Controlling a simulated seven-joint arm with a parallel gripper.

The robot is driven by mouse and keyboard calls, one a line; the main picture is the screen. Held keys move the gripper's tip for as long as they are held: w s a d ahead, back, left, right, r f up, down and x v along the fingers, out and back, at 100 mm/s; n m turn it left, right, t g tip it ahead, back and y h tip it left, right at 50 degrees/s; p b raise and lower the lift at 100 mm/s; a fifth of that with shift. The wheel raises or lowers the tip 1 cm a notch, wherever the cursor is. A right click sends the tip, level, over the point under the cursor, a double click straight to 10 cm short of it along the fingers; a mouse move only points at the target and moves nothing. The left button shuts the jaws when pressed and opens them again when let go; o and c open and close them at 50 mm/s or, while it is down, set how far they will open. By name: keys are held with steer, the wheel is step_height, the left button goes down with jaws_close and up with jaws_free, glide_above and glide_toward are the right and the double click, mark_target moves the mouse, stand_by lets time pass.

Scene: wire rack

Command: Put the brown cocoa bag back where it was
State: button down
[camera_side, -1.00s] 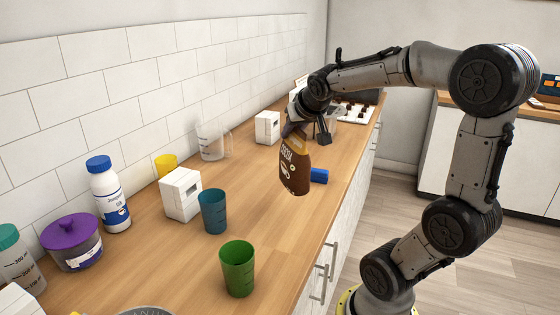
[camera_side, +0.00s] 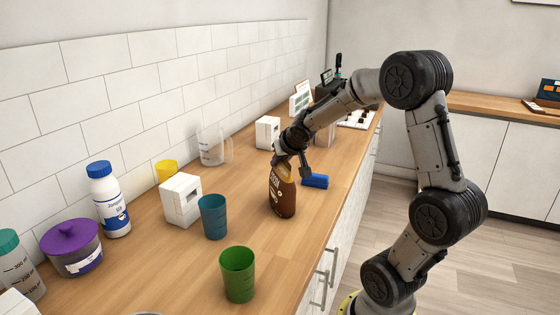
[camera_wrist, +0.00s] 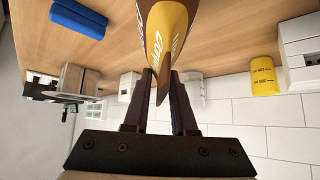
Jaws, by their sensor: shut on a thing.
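The brown cocoa bag (camera_side: 283,196) is upright, low over the wooden counter in the side view; I cannot tell whether its base touches the wood. My gripper (camera_side: 283,163) is shut on the bag's narrow orange-yellow top from above. In the wrist view the bag (camera_wrist: 165,30) points away from my gripper (camera_wrist: 165,85), its pinched top between the two dark fingers. The bag's lower part is out of sight there.
A blue block (camera_side: 316,181) lies just right of the bag. A teal cup (camera_side: 213,217) and a white box (camera_side: 181,200) stand to the left, a green cup (camera_side: 237,273) nearer the front. A clear jug (camera_side: 211,145) stands behind. Bare counter (camera_side: 250,180) lies between.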

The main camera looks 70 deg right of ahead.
steer(key=c, duration=0.7)
jaws_free()
steer(key=v, duration=1.2)
steer(key=s+a+f+n+y, duration=0.1)
steer(key=s+a+n+y, duration=0.1)
steer(key=a, duration=0.5)
steer(key=s+a+f+n+y, duration=0.2)
steer(key=s+a+n, duration=0.2)
steer(key=s+a, duration=0.2)
steer(key=s+a+f+n+y, duration=0.1)
steer(key=s+a+n+y, duration=0.1)
steer(key=a, duration=0.6)
steer(key=shift+s+a+f+n+g, duration=0.1)
steer(key=shift+s+n+g, duration=0.15)
steer(key=shift+s, duration=0.25)
steer(key=shift+s+a+f+n+g, duration=0.15)
steer(key=shift+s+n, duration=0.2)
steer(key=shift+s, duration=0.2)
